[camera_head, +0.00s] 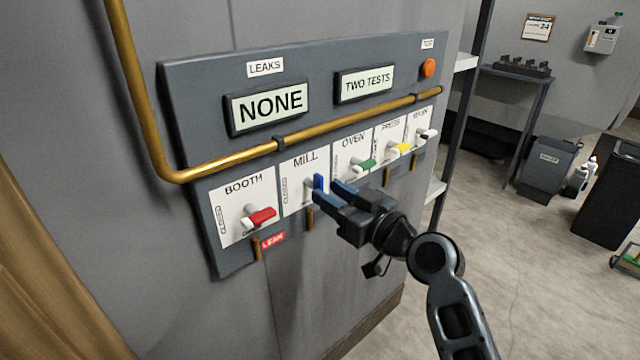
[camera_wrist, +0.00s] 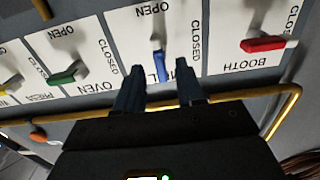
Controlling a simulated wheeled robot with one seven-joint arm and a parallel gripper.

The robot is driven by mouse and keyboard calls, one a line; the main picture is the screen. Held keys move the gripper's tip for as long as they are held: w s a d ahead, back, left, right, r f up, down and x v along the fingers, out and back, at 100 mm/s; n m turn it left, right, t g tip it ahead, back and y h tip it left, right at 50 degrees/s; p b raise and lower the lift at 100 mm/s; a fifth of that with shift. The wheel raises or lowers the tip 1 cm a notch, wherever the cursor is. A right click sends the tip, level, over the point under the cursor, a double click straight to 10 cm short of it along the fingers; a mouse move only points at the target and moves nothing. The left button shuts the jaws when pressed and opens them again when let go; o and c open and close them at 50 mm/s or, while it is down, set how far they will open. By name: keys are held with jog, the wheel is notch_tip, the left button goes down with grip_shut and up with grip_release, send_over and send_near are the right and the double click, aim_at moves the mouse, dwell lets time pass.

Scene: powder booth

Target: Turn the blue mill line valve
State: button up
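The blue mill valve handle (camera_head: 319,183) sits on the white MILL plate, second from the left on the grey panel. In the head view it stands roughly upright, unlike the sideways red and green handles. My gripper (camera_head: 326,189) is right in front of it, fingers pointing at the panel. In the wrist view, the blue handle (camera_wrist: 161,64) lies between the two open fingers (camera_wrist: 160,78), with a gap visible on each side. I cannot tell how deep the fingertips reach along it. The plate's OPEN and CLOSED words partly show in the wrist view.
The red BOOTH handle (camera_head: 262,217) is left of the MILL plate, with a red LEAK tag (camera_head: 273,240) below. The green OVEN handle (camera_head: 366,165) and yellow handle (camera_head: 400,149) are close on the right. A brass pipe (camera_head: 240,158) runs above the plates. Displays read NONE and TWO TESTS.

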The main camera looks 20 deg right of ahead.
aim_at(323, 189)
jog(key=shift+p+x, duration=0.3)
jog(key=shift+x, duration=1.8)
jog(key=shift+c, duration=0.2)
grip_shut()
